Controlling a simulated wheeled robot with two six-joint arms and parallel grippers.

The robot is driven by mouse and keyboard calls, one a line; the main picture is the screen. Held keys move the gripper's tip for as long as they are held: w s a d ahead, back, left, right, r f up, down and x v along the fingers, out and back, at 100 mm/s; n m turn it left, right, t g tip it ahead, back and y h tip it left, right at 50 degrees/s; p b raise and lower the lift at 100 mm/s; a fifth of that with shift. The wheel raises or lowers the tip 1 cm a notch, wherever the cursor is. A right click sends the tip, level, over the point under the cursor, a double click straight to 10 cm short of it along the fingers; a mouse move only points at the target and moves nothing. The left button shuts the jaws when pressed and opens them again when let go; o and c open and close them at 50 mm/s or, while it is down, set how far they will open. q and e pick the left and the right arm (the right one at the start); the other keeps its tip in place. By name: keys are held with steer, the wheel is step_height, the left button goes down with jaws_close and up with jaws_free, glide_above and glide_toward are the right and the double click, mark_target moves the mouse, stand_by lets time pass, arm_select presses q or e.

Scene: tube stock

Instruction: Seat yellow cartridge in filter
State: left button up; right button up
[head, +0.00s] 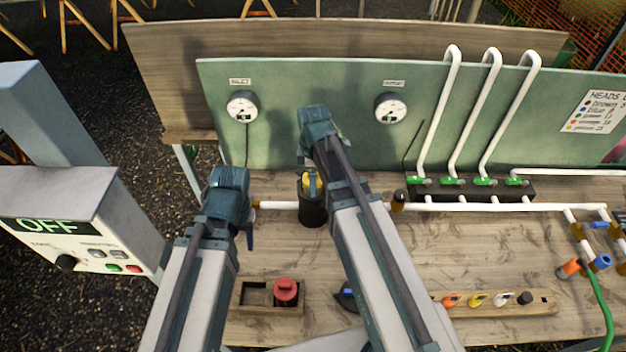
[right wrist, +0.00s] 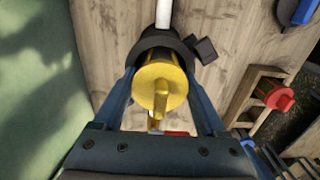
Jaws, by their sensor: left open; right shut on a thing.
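The yellow cartridge (head: 310,182) is at the top of the black filter housing (head: 313,210), on the white pipe at the middle of the bench. In the right wrist view the cartridge (right wrist: 160,85) lies between the fingers, with the dark rim of the filter (right wrist: 168,44) around or just behind it. How deep it sits I cannot tell. My right gripper (right wrist: 165,95) is shut on the cartridge; in the head view its arm partly hides its fingers. My left gripper (head: 247,232) is open and empty, left of the filter, near the pipe's left end.
A wooden holder (head: 240,309) with a red cartridge (head: 286,291) and an empty square slot is at the front. Gauges (head: 242,106) are on the green panel behind. Green-handled valves (head: 450,182) stand right. A control box (head: 60,225) reading OFF is at left.

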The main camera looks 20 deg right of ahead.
steer(key=shift+s+f+b, duration=0.15)
steer(key=shift+f+b, duration=0.15)
steer(key=shift+b, duration=0.05)
